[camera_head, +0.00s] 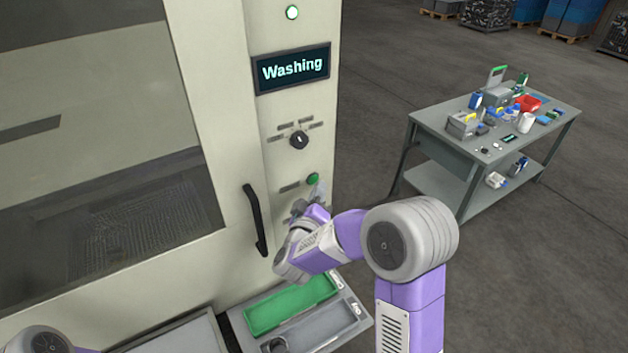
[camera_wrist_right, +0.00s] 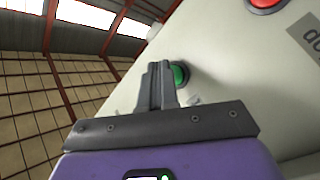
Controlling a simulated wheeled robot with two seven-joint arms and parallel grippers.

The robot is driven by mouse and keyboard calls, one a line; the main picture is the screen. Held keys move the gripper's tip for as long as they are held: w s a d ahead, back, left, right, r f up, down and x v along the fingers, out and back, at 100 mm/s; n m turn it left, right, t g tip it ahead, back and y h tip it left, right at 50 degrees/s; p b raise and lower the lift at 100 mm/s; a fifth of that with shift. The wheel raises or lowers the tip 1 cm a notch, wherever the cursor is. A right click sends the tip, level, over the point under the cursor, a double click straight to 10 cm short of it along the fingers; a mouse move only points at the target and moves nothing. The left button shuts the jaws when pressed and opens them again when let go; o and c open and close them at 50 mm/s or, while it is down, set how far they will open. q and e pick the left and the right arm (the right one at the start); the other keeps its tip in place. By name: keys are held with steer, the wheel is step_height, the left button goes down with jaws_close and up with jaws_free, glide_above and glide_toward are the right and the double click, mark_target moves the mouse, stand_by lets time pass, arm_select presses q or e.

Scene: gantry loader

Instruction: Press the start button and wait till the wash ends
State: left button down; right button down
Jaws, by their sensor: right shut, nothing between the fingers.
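The washing machine's display (camera_head: 290,69) reads "Washing", and a round lamp (camera_head: 292,12) above it glows green. The green start button (camera_head: 313,179) sits on the panel below a black dial (camera_head: 299,140). My right gripper (camera_head: 319,190) is shut and empty, just below the button in the head view. In the right wrist view the shut fingers (camera_wrist_right: 159,84) reach up beside the green button (camera_wrist_right: 180,74); I cannot tell whether they touch it. My left gripper is not in view; only a bit of that arm shows at the bottom left.
A black door handle (camera_head: 255,220) stands out left of my right arm. A tray with a green section (camera_head: 290,306) and a grey section lies below. A red button (camera_wrist_right: 264,2) shows in the wrist view. A grey workbench (camera_head: 440,125) with many items stands at the right, with open floor around it.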

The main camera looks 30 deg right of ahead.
steer(key=shift+s, duration=0.25)
steer(key=s, duration=0.5)
steer(key=shift+d, duration=0.2)
stand_by(0.9)
